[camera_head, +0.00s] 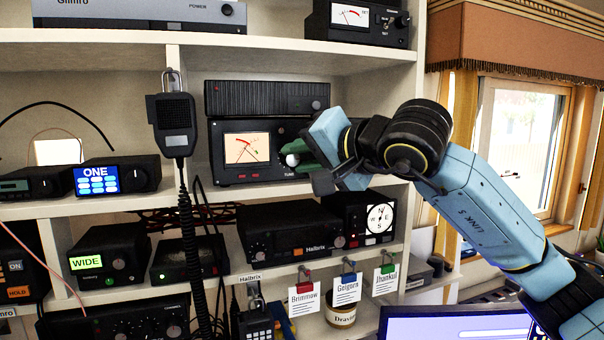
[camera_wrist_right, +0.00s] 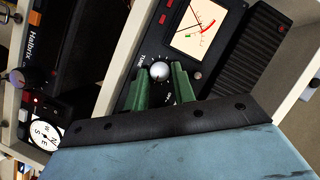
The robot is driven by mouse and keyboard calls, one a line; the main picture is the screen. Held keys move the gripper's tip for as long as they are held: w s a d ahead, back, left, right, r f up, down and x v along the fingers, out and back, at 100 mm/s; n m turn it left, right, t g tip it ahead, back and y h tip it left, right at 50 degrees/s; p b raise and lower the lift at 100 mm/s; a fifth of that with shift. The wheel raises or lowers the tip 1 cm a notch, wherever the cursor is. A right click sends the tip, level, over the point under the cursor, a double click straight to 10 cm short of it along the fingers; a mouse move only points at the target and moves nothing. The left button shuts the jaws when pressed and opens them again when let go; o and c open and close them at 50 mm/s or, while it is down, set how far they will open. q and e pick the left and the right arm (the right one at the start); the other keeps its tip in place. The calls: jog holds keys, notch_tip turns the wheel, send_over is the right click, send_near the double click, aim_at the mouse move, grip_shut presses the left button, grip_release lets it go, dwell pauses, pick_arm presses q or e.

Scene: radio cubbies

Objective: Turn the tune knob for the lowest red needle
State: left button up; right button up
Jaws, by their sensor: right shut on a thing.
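The tuner (camera_head: 228,170) is a black box on the middle shelf with a lit cream meter (camera_head: 246,148). My left gripper is out of view.
A black unit (camera_head: 266,98) lies on top of the tuner. A handheld microphone (camera_head: 174,125) hangs on the shelf divider to its left. A Halbrix radio (camera_head: 290,230) and a compass dial (camera_head: 380,218) stand below. Tags hang from the lower shelf edge.

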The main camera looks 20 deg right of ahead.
dwell(0.3)
jog(key=o, duration=1)
jog(key=b+v, duration=0.3)
jog(key=v, duration=1)
jog(key=shift+s, duration=0.2)
jog(key=shift+d, duration=0.15)
